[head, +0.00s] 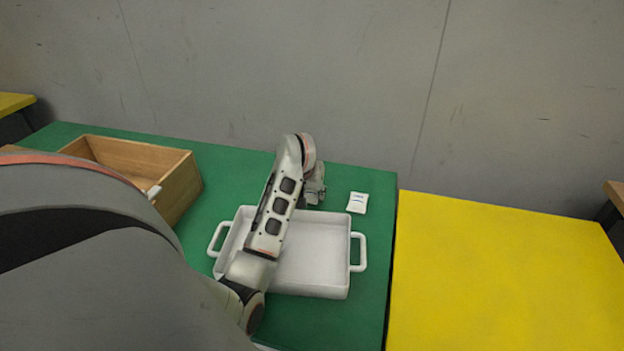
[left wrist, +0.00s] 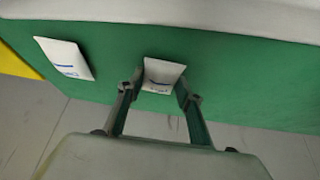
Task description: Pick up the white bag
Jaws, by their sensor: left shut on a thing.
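The left gripper is shut on this bag, close above the green table. In the head view the left gripper (head: 314,194) is just behind the white dish, and the held bag is hidden there. A second white bag (head: 357,202) with blue print lies flat on the green table to the right of the gripper. It also shows in the left wrist view (left wrist: 64,57), apart from the fingers. My right gripper is not in view.
A white dish with two handles (head: 322,270) stands on the green table (head: 372,300), under my left arm. An open wooden box (head: 180,188) stands at the back left, with a small white thing (head: 153,191) at it. A bare yellow table (head: 500,280) adjoins on the right.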

